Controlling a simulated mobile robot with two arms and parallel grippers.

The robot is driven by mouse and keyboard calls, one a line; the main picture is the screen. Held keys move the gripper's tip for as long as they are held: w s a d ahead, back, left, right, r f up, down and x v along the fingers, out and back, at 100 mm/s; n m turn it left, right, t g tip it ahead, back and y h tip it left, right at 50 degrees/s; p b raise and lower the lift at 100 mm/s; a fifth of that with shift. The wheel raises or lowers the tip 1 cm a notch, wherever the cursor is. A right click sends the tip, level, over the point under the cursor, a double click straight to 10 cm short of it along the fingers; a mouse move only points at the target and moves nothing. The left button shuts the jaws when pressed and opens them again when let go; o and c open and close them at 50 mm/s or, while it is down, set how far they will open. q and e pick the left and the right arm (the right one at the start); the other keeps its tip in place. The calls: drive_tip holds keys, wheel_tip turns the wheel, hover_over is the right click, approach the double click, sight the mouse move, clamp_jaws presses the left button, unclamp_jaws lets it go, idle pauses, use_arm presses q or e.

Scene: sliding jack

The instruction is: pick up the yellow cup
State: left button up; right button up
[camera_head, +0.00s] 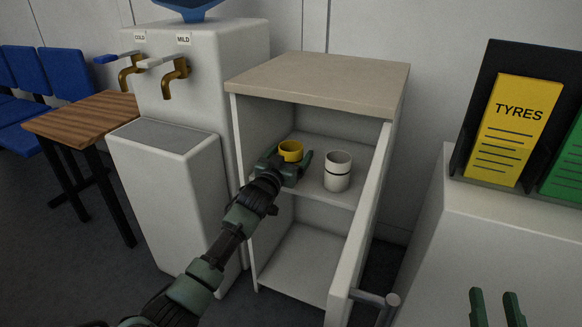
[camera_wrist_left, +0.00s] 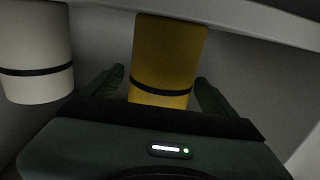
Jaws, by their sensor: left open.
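The yellow cup (camera_head: 290,150) stands on the upper shelf of the open cabinet. It has a dark band, seen in the left wrist view (camera_wrist_left: 168,60). My left gripper (camera_head: 288,163) reaches into the cabinet with its jaws open, one finger on each side of the yellow cup. In the left wrist view the cup sits between the two fingers (camera_wrist_left: 160,90), with a small gap visible at each side. The gripper hides the cup's lower part in the head view. My right gripper (camera_head: 496,305) is at the bottom right, empty, its fingers apart.
A white cup (camera_head: 337,172) with a dark band stands right of the yellow cup on the shelf (camera_head: 345,198). The cabinet's top (camera_head: 320,78) is overhead and its open door (camera_head: 362,225) is at the right. A water dispenser (camera_head: 200,80) stands left.

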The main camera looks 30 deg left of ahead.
use_arm(q)
drive_tip(key=shift+w, duration=0.15)
drive_tip(key=c, duration=1.4)
drive_tip(key=shift+r, duration=0.15)
